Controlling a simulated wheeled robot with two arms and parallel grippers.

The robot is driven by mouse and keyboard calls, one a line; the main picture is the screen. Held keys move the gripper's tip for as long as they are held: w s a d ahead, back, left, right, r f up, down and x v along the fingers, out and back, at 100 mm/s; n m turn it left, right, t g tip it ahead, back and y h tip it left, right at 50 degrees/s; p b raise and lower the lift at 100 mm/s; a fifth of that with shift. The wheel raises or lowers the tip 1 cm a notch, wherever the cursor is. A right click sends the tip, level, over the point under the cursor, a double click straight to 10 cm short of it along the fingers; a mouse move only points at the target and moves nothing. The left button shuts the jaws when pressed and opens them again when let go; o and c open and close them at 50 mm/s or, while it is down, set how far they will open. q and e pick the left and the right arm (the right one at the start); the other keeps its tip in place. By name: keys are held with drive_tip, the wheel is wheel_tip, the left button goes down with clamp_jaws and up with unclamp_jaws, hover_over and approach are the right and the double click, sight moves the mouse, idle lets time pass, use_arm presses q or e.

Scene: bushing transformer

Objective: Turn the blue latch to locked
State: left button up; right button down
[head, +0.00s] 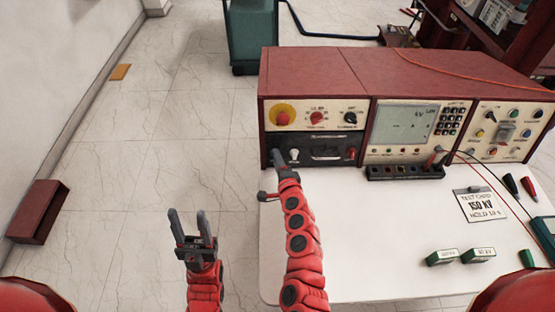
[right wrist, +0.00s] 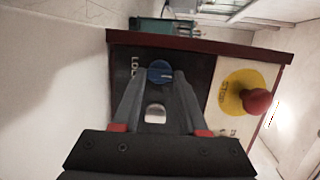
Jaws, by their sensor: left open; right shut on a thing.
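The blue latch (right wrist: 159,71) is a round blue knob with a pale mark on the dark panel of the red test console (head: 310,62). In the right wrist view it sits between the fingertips of my right gripper (right wrist: 160,80), which is shut on it. In the head view my right gripper (head: 279,158) reaches the console's lower left front and hides the latch. Part of a white label (right wrist: 134,70) shows beside the latch, partly cut off. My left gripper (head: 193,222) is open and empty over the floor, left of the white table (head: 380,260).
A test card (head: 481,205), green blocks (head: 442,257) and probes (head: 511,184) lie on the table.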

drive_tip(key=shift+f, duration=0.1)
drive_tip(key=shift+c, duration=2.2)
unclamp_jaws()
drive_tip(key=b+v, duration=0.1)
drive_tip(key=v, duration=1.6)
drive_tip(key=shift+s+b, duration=0.2)
drive_tip(key=shift+b, duration=0.1)
